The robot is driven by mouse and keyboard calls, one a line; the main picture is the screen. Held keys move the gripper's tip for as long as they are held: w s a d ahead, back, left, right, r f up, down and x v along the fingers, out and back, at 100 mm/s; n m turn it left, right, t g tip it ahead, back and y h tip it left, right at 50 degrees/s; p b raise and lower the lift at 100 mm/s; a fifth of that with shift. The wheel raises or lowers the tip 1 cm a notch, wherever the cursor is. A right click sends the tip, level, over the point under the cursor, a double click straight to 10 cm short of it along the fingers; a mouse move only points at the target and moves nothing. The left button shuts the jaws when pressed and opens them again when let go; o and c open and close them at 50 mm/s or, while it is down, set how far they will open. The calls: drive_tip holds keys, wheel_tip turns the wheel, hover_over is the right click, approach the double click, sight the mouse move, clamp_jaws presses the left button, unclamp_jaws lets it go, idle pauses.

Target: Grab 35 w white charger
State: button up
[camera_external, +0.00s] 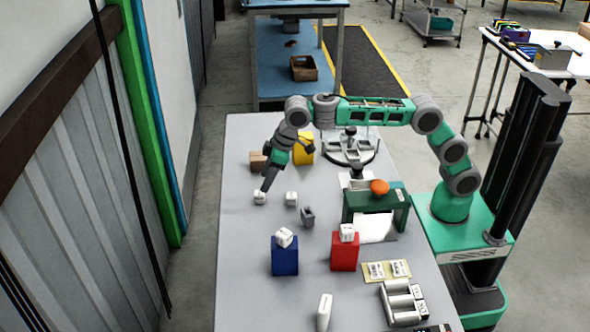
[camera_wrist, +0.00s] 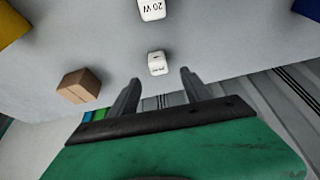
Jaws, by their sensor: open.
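A small white charger (camera_external: 259,198) stands on the grey table just below my gripper (camera_external: 265,187). In the wrist view this charger (camera_wrist: 157,65) lies just beyond the fingertips of my open gripper (camera_wrist: 158,82), roughly centred between them. Dark marks show on it but cannot be read. A second white charger (camera_external: 291,199) stands to its right; in the wrist view a charger marked "20 W" (camera_wrist: 152,10) is at the top edge. Other white block-like pieces sit on the blue box (camera_external: 285,236) and the red box (camera_external: 347,232). No 35 W label is readable.
A brown carton (camera_external: 258,160) and a yellow box (camera_external: 304,149) stand behind the gripper. A grey piece (camera_external: 307,217), the blue box (camera_external: 285,260), the red box (camera_external: 345,256) and a green stand (camera_external: 376,206) occupy the middle. The table's left strip is clear.

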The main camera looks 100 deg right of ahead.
sight(259, 192)
drive_tip(key=b+x, duration=0.1)
drive_tip(key=x, duration=0.6)
drive_tip(key=shift+w+d+f+b, duration=0.1)
drive_tip(key=shift+d+f+b, duration=0.05)
drive_tip(key=shift+f+b, duration=0.15)
drive_tip(key=shift+r, duration=0.15)
clamp_jaws()
